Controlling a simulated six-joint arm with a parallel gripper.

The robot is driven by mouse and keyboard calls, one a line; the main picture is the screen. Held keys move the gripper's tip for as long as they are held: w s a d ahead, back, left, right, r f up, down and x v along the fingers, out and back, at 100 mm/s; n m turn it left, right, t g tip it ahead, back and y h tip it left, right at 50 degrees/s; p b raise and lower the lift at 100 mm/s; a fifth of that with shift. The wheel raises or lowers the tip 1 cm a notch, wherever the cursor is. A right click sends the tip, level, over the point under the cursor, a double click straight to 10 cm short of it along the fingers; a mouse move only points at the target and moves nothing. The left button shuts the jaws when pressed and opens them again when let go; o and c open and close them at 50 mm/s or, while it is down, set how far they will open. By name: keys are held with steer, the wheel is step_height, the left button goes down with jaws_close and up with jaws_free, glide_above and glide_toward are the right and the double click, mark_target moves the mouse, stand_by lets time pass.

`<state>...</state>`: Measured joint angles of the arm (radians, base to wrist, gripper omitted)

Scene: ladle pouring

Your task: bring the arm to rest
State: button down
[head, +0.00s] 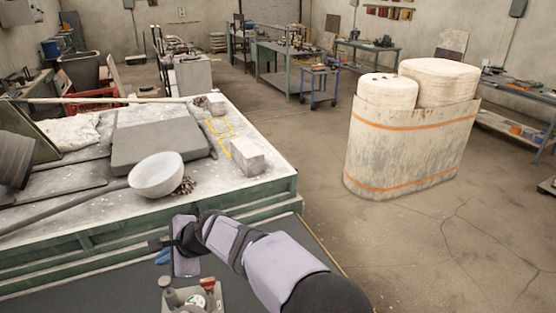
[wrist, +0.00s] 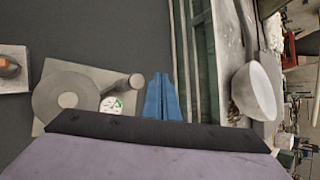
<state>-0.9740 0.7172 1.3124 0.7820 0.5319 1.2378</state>
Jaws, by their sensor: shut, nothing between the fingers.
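My gripper's blue fingers (wrist: 160,97) are together in the wrist view, with nothing between them. In the head view my gripper (head: 162,256) hangs above the dark surface in front of the green-sided workbench, mostly hidden by my wrist. A white bowl (head: 156,175) stands upright on the workbench (head: 265,184), apart from my gripper. The bowl also shows at the right of the wrist view (wrist: 262,92). I cannot make out a ladle for certain.
A pale board (wrist: 92,72) carries a round grey piece (wrist: 52,98), a short cylinder (wrist: 118,90) and a white-green disc (wrist: 111,105). A grey slab (head: 158,138) and a concrete block (head: 247,157) lie on the workbench. A large worn container (head: 405,150) stands right on open floor.

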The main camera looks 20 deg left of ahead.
steer(key=w+d+f+n+t+h+b, duration=0.1)
steer(key=w+d+f, duration=0.15)
steer(key=d, duration=0.75)
steer(key=w+d+f+n+h, duration=0.1)
steer(key=w+d+n+h, duration=0.15)
steer(key=d, duration=0.85)
steer(key=w+d+f+n+t+h+b, duration=0.15)
steer(key=w+d, duration=0.25)
steer(key=d, duration=0.6)
steer(key=s+d+f+n+g+h, duration=0.1)
steer(key=s+d+f, duration=0.1)
steer(key=s+d, duration=0.3)
steer(key=s+d+f+n+g+h+b, duration=0.1)
steer(key=s+d, duration=0.5)
steer(key=d, duration=0.8)
steer(key=s+d+f+n+g+h, duration=0.1)
steer(key=s+d+f, duration=0.3)
steer(key=d, duration=0.6)
steer(key=shift+s+n+h, duration=0.5)
steer(key=shift+s+n, duration=0.3)
steer(key=shift+s, duration=0.15)
